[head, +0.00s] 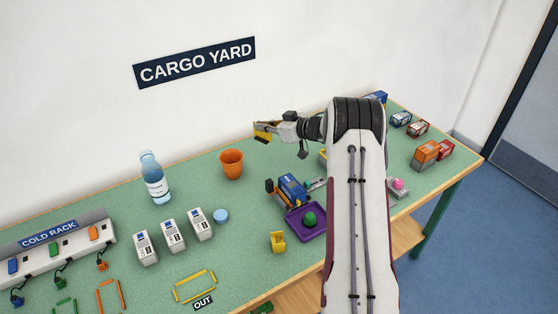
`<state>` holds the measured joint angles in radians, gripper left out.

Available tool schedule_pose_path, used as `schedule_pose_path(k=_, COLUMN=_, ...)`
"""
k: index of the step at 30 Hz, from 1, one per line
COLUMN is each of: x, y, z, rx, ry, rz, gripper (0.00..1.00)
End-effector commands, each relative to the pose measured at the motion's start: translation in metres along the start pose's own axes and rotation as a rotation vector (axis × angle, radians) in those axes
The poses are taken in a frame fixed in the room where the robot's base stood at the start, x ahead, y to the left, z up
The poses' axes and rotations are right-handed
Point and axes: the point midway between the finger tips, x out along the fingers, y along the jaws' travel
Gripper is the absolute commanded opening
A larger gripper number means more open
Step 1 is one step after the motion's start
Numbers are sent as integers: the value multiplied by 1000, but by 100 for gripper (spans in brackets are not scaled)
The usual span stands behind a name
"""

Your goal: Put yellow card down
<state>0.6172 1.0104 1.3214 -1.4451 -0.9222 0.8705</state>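A yellow card (264,130) shows at the tip of my gripper (275,130), raised above the back of the table near the wall. My gripper points left and appears shut on the card; the fingers are small and partly hidden by it. A small yellow piece (278,241) stands on the green table, left of the purple tray. A yellow outline (195,287) marked OUT lies at the front of the table.
An orange cup (231,164) and a blue bottle (154,178) stand at the back. Several white devices (172,234), a purple tray (303,227) with a green ball (310,219), and the cold rack (52,246) occupy the table. My arm hides part of the right side.

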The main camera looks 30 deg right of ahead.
Motion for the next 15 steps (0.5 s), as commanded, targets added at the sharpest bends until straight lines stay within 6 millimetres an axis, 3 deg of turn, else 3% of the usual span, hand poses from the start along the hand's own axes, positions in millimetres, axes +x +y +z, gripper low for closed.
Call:
schedule_pose_path(k=7, x=-14, y=37, z=14, rx=-3, ry=0, rz=-5, gripper=0)
schedule_pose_path(k=15, x=-22, y=55, z=22, rx=-3, ry=0, rz=-6, gripper=0)
